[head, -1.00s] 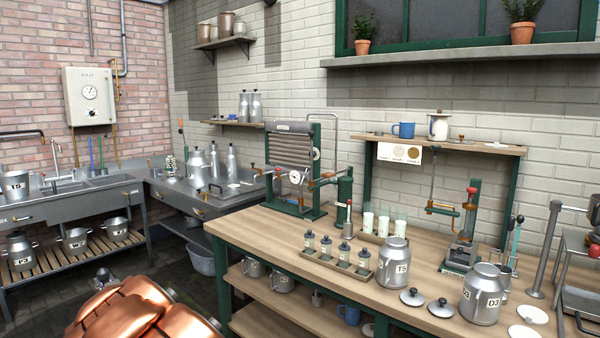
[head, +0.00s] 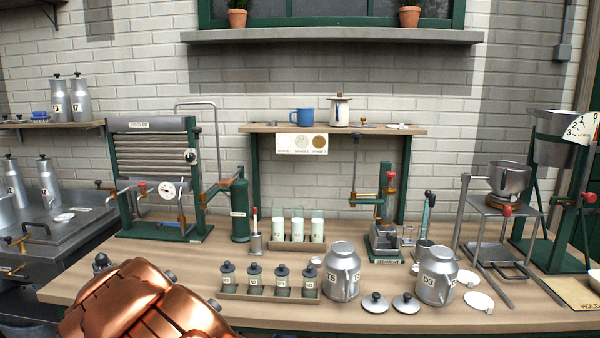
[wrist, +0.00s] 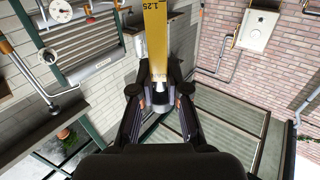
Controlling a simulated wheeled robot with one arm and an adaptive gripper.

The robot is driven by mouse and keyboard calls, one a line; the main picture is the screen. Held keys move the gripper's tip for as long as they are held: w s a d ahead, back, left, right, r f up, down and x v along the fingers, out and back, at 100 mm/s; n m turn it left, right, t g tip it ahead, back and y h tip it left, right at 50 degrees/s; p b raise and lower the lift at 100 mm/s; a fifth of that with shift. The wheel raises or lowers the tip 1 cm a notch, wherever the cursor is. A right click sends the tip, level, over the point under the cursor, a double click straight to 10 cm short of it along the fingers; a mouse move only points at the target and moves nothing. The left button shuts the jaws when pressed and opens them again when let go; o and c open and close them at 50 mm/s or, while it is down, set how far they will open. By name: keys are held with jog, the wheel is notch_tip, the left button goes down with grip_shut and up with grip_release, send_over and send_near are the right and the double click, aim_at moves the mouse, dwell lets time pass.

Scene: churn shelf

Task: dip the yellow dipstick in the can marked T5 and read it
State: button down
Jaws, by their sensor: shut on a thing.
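The can marked T5 (head: 340,277) is a grey metal can standing upright on the wooden bench, right of a tray of small bottles. Whether its mouth is open is hard to tell. The yellow dipstick (wrist: 156,35) shows in the wrist view, with dark marks and "1.25" on its face. My gripper (wrist: 159,92) is shut on its pale narrow end, and the wide part runs out of the top of the picture. In the head view my copper-coloured arm fills the lower left; the dipstick does not show there, and the gripper is well apart from T5.
A similar can marked D3 (head: 436,277) stands right of T5. Two loose lids (head: 375,303) lie in front between them. The bottle tray (head: 268,294) is close on T5's left. Bare bench top (head: 75,290) shows at the left end.

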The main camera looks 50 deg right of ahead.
jog(key=s+d+r+m+g+h+p, duration=0.1)
jog(key=s+d+r+m+h, duration=0.2)
jog(key=d, duration=0.7)
jog(key=s+d+r+m+g+h+p, duration=0.15)
jog(key=d+r+h, duration=0.3)
jog(key=d, duration=0.65)
jog(key=s+d+r+m+g+h, duration=0.1)
jog(key=d+r+m+g+h, duration=0.2)
jog(key=d, duration=0.7)
jog(key=s+d+r+m+g+h+p, duration=0.1)
jog(key=s+d+r+m+g+h, duration=0.15)
jog(key=s+d, duration=0.6)
jog(key=s+d+r+m+g+h+p, duration=0.1)
jog(key=s+d+r+m+g+h, duration=0.2)
jog(key=s+d, duration=0.55)
jog(key=s+d+r+m+g+h+p, duration=0.1)
jog(key=s+d+m+g+h, duration=0.2)
jog(key=s+d, duration=0.5)
notch_tip(320, 180, down, 19)
jog(key=d+y+b, duration=0.1)
jog(key=b, duration=1)
jog(key=shift+w+d+r+g, duration=0.2)
jog(key=shift+g, duration=0.2)
jog(key=shift+f+b, duration=0.3)
jog(key=shift+f, duration=0.2)
